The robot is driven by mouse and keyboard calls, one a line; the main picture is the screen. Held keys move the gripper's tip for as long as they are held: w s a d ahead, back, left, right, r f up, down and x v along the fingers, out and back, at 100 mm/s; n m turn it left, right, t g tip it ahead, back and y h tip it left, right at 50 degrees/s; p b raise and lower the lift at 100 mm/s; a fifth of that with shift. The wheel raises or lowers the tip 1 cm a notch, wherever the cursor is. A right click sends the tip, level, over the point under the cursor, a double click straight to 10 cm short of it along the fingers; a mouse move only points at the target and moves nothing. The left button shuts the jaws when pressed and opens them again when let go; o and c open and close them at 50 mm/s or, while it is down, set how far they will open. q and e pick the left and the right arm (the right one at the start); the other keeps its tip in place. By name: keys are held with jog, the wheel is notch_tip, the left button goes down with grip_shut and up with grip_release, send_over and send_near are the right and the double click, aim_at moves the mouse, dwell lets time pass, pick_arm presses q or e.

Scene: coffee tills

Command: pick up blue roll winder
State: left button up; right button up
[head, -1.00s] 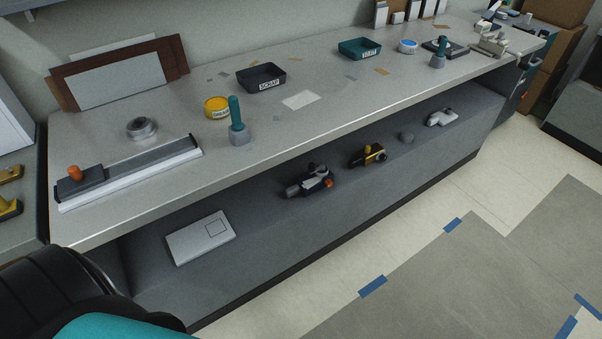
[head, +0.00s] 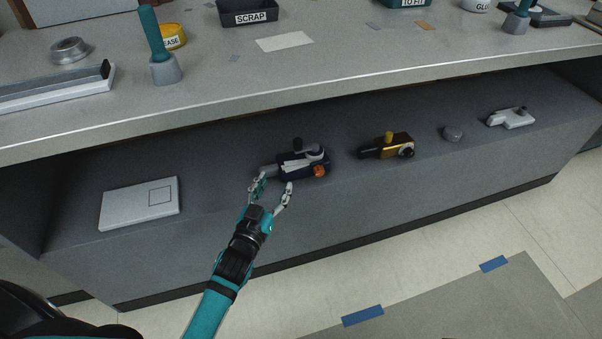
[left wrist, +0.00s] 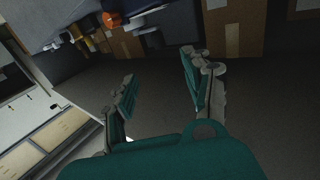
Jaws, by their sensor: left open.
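The blue roll winder (head: 305,164) is a dark navy tool with a silver top, a black knob, an orange knob at its right end and a grey handle at its left. It lies on the shelf under the counter. My left gripper (head: 273,184) is open just in front of it, its fingertips near the handle end; I cannot tell whether they touch. In the left wrist view the two open fingers (left wrist: 160,74) have nothing between them. The winder's orange knob (left wrist: 110,20) shows at the top there, beyond the fingers. My right gripper is not in view.
A gold and black winder (head: 390,147), a grey round piece (head: 453,133) and a white tool (head: 511,118) lie to the right on the shelf. A flat white box (head: 140,204) lies to the left. The counter (head: 330,68) overhangs the shelf.

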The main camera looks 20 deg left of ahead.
aim_at(296, 142)
pick_arm(q)
jog(key=w, duration=0.4)
jog(key=w+b, duration=0.1)
jog(key=w, duration=0.3)
jog(key=w+b, duration=0.1)
jog(key=w, duration=0.3)
jog(key=shift+w+d+r, duration=0.2)
jog(key=shift+r, duration=0.15)
jog(key=w+b, duration=0.1)
jog(key=w, duration=0.1)
jog(key=w+b, duration=0.1)
jog(key=w, duration=0.1)
jog(key=shift+w+d, duration=0.2)
jog(key=shift+w, duration=0.3)
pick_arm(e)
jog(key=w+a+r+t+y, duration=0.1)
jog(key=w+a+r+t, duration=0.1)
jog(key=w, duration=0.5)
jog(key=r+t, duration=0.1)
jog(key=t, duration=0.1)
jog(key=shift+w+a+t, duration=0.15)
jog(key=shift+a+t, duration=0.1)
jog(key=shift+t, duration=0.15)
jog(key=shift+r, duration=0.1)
pick_arm(q)
grip_shut()
